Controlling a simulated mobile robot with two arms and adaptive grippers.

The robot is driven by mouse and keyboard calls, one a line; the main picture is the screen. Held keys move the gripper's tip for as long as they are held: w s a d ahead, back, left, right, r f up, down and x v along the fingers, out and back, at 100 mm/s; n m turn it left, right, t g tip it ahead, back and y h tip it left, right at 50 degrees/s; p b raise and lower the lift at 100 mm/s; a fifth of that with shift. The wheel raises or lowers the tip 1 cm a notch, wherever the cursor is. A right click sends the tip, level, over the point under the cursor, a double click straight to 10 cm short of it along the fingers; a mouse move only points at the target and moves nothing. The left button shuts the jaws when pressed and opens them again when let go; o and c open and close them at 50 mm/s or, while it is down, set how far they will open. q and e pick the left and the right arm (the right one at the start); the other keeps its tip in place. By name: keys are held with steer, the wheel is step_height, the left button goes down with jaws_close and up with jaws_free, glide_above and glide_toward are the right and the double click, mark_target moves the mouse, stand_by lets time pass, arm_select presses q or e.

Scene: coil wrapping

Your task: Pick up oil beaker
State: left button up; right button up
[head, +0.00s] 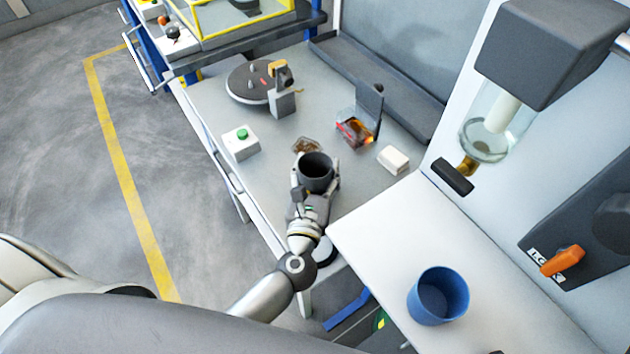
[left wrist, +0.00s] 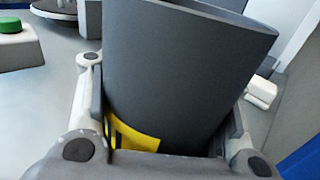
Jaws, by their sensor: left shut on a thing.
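The oil beaker is a dark grey, open-topped cup (head: 316,168) with a yellow and black label low on its side. It fills most of the left wrist view (left wrist: 185,70), tilted a little there. My left gripper (head: 315,186) is shut on the cup, with one finger on each side of it, over the grey worktable. In the left wrist view, the fingers (left wrist: 168,128) press against the cup's sides. I cannot tell whether the cup's base touches the table. My right gripper is not in view.
A blue cup (head: 438,296) stands on the white counter (head: 400,222) at right. Behind my left gripper are a green-button box (head: 240,143), a dark turntable (head: 247,82), a red box (head: 354,128) and a white block (head: 393,159). A glass vessel (head: 492,133) hangs at upper right.

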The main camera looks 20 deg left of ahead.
arm_select(q)
steer(key=shift+r, duration=0.15)
steer(key=shift+r, duration=1)
steer(key=s+a+r+p, duration=0.1)
steer(key=s+a+r, duration=0.8)
steer(key=s+r, duration=0.1)
steer(key=shift+a+r, duration=0.25)
steer(key=shift+r, duration=0.1)
